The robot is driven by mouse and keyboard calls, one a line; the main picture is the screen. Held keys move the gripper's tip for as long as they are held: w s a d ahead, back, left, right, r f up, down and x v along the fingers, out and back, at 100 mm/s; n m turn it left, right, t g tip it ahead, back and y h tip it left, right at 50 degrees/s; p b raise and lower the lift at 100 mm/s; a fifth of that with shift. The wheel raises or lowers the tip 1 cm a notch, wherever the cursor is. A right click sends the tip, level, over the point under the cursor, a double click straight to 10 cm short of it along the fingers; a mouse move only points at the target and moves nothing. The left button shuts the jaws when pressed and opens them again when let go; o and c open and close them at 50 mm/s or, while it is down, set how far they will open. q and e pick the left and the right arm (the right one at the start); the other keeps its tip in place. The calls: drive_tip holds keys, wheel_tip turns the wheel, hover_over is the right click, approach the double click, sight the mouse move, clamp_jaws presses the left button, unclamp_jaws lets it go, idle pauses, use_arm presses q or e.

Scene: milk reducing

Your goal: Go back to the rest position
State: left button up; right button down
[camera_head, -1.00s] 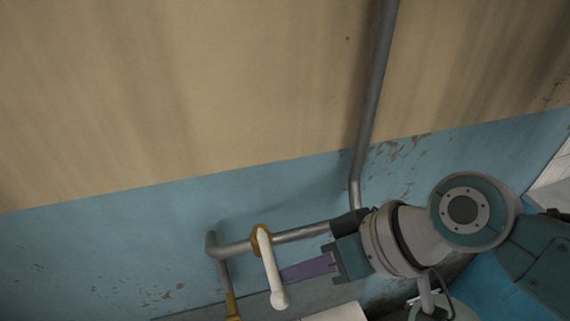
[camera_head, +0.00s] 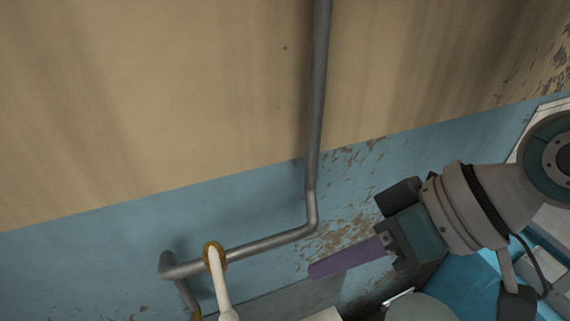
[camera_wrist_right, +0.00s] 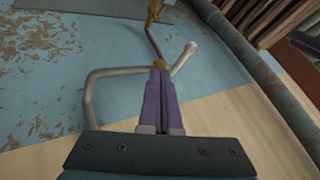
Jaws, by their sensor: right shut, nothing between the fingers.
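My right gripper (camera_head: 312,271) comes in from the right in the head view, its purple fingers shut together with nothing between them. In the right wrist view the two purple fingers (camera_wrist_right: 160,72) lie side by side. A white lever handle (camera_head: 219,283) with a yellow-brown collar sits on the grey pipe (camera_head: 270,242), to the left of the fingertips and apart from them in the head view. In the wrist view the white handle (camera_wrist_right: 184,58) shows just beyond the fingertips. My left gripper is not in view.
The wall is beige (camera_head: 150,100) above and peeling blue (camera_head: 90,255) below. The pipe runs down the wall and bends left. A blue surface (camera_head: 470,287) and pale items are at the lower right. In the wrist view, wooden slats (camera_wrist_right: 270,20) show at the top right.

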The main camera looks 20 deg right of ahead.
drive_tip(key=s+d+r+m+h, duration=0.1)
drive_tip(key=s+d+h, duration=0.2)
drive_tip(key=s, duration=0.3)
drive_tip(key=s+d+m+h, duration=0.1)
drive_tip(key=s+d+h, duration=0.3)
drive_tip(key=s, duration=0.3)
wheel_tip(320, 180, up, 23)
drive_tip(key=p, duration=2.3)
drive_tip(key=shift+w+a, duration=0.25)
drive_tip(key=shift+w, duration=0.2)
drive_tip(key=shift+f, duration=0.1)
